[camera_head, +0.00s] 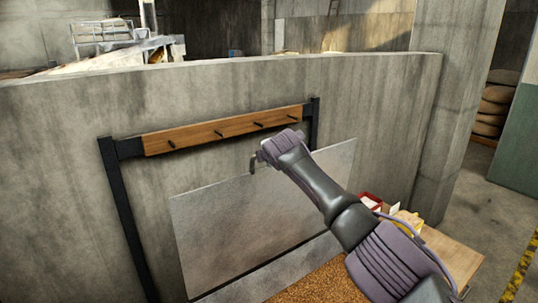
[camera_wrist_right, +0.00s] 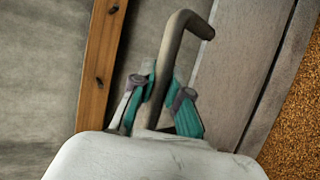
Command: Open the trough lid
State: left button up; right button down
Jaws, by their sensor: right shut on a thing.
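The trough lid (camera_head: 265,220) is a grey flat panel standing tilted up, steeply raised, in front of the concrete wall. Its dark bent handle (camera_head: 252,163) shows at its upper edge, and more closely in the right wrist view (camera_wrist_right: 172,50). My right gripper (camera_head: 262,155) is at this handle; in the right wrist view its teal fingers (camera_wrist_right: 165,102) are shut around the bar. Brown grain (camera_head: 325,285) shows in the trough below the lid, and at the right of the wrist view (camera_wrist_right: 295,130). My left gripper is not in view.
A wooden rail (camera_head: 220,130) with several dark pegs on a black frame (camera_head: 122,205) stands behind the lid. A red box (camera_head: 369,201) and a yellow item (camera_head: 408,219) are on the wooden surface (camera_head: 455,258) at right. Open floor lies farther right.

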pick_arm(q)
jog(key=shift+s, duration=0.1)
pick_arm(e)
jog(key=shift+r, duration=0.4)
jog(key=c, duration=1.1)
grip_release()
jog(key=shift+c, duration=0.2)
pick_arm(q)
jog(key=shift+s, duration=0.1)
pick_arm(e)
jog(key=shift+f, duration=0.1)
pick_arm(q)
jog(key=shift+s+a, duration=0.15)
pick_arm(e)
jog(key=shift+f, duration=0.1)
jog(key=shift+s, duration=0.1)
jog(key=v, duration=1.2)
jog(key=shift+f, duration=0.1)
